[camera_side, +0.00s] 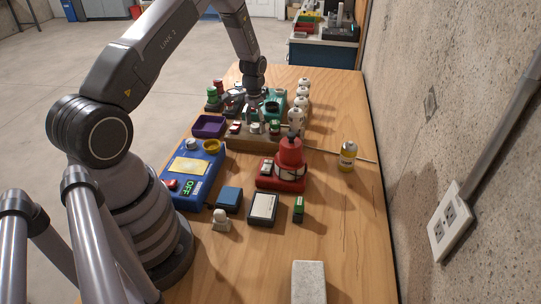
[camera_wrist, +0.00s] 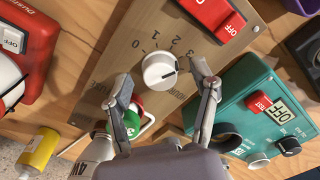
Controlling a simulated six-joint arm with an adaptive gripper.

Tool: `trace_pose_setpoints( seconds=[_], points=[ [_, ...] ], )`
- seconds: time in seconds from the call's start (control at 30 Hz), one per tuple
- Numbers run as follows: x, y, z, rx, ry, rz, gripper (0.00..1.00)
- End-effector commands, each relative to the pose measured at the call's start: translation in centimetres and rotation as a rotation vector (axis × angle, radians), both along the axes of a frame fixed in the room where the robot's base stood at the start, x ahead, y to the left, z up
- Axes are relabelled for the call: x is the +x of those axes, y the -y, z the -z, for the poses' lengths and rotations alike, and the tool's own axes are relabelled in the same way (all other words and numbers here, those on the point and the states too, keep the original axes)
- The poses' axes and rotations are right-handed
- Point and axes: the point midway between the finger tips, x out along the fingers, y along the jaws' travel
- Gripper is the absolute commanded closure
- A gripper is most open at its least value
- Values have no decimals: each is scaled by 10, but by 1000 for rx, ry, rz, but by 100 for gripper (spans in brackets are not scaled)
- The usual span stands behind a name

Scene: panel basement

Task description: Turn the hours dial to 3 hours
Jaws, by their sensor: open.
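The hours dial (camera_wrist: 160,70) is a round white knob on a tan panel (camera_wrist: 98,98), in the upper middle of the wrist view. Its dark pointer line faces the right of the picture. Printed numbers curve around its upper side, with a 0 at the upper left; I cannot tell exactly which mark the pointer meets. My gripper (camera_wrist: 163,78) is open, its two fingers spread on either side of the dial with visible gaps, apparently not touching it. In the side view my gripper (camera_side: 254,112) is down over the panel at the table's far part; the dial is not clear there.
A red OFF switch (camera_wrist: 215,15) sits beside the dial, and a green-and-red part (camera_wrist: 133,118) lies near the left finger. A teal box (camera_wrist: 240,95) is right, a red device (camera_wrist: 25,40) left. The table's near right (camera_side: 350,240) is mostly clear.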

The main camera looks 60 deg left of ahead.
Motion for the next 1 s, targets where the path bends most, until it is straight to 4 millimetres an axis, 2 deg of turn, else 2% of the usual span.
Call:
trace_pose_setpoints(
  seconds=[0.17, 0.4, 0.6, 0.8, 1.0],
  points=[
    [1, -1, -18, 3, 4, 0, 40],
    [1, -1, -70, 3, 6, 0, 40],
    [1, 0, -105, 1, 3, 0, 40],
    [0, 0, -119, 0, 1, 0, 40],
    [0, 0, -120, 0, 0, 0, 40]
  ],
)
